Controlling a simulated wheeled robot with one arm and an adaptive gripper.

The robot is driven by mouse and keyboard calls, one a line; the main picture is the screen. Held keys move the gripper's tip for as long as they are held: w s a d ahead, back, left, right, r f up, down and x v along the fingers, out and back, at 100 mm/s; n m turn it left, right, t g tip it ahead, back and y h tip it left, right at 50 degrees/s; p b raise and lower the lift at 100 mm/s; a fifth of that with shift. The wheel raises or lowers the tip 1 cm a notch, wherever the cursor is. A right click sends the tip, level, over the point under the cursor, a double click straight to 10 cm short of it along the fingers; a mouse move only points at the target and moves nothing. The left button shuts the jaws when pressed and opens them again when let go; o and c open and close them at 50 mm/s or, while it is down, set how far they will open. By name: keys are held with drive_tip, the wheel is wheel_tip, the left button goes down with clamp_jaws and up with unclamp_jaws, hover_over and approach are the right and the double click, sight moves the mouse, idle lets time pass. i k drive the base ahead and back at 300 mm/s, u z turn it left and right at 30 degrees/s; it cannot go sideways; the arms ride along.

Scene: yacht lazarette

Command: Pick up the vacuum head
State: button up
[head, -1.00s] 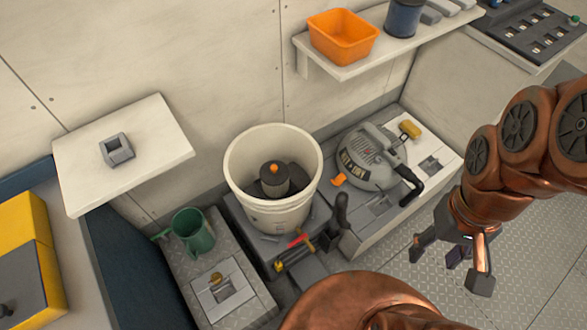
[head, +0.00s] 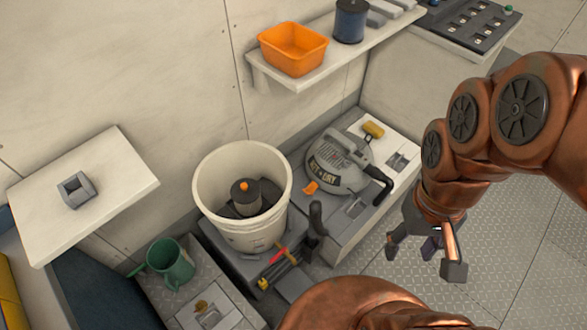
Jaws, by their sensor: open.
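The vacuum head (head: 338,166) is a rounded grey unit with "WET/DRY" lettering, an orange tab at its lower left and a black handle or nozzle at its right. It rests on the light bench (head: 352,222) right of centre in the head view. My gripper (head: 423,258) is open and empty, in front and to the right of the vacuum head, apart from it. Its fingers point down over the metal floor.
A white bucket (head: 250,228) with a dark, orange-topped part inside stands left of the vacuum head. Red and yellow hand tools (head: 277,262) lie in front of it. An orange bin (head: 293,50) sits on the shelf (head: 345,62) above. The tread-plate floor (head: 500,235) at right looks clear.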

sight(324, 160)
drive_tip(key=k, duration=1)
drive_tip(key=z, duration=0.65)
drive_tip(key=i, duration=1.65)
drive_tip(key=u, duration=2.4)
